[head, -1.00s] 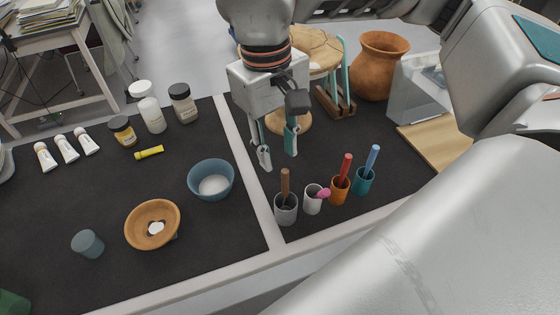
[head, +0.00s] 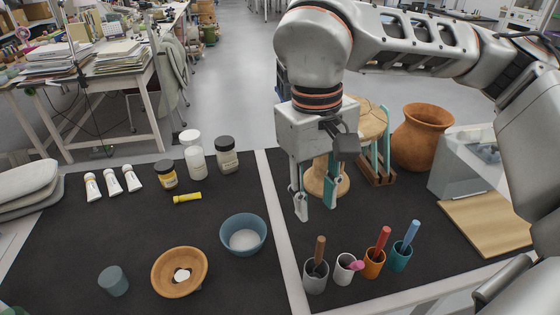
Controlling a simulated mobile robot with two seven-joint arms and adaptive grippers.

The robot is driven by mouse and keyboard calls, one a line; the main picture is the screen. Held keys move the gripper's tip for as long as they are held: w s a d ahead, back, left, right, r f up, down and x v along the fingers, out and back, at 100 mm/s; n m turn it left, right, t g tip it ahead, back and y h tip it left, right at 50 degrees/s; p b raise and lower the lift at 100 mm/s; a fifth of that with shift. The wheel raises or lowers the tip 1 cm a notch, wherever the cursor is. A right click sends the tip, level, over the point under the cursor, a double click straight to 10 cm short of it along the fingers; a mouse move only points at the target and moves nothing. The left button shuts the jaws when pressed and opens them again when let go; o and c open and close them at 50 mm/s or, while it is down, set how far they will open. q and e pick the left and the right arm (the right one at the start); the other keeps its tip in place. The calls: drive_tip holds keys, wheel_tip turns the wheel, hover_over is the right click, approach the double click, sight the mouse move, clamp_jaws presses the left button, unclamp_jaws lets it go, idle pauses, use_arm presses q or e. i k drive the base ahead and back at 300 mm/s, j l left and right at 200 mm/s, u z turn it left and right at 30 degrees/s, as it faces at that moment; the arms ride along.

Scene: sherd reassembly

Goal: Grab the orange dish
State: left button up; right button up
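The orange dish (head: 160,281) is a shallow, round bowl on the black mat at the front, left of centre. A small white patch shows in its middle. My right gripper (head: 316,208) points down above the mat, to the right of the dish and well apart from it. Its two fingers are spread and nothing shows between them. My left gripper is not in the head view.
A blue bowl (head: 261,229) stands close to the dish on its right, and a grey-blue cup (head: 113,282) on its left. Several tool cups, including an orange one (head: 373,266), stand front right. Jars, tubes and a large clay pot (head: 422,140) are farther back.

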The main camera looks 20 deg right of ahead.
sight(178, 272)
drive_tip(key=k, duration=1)
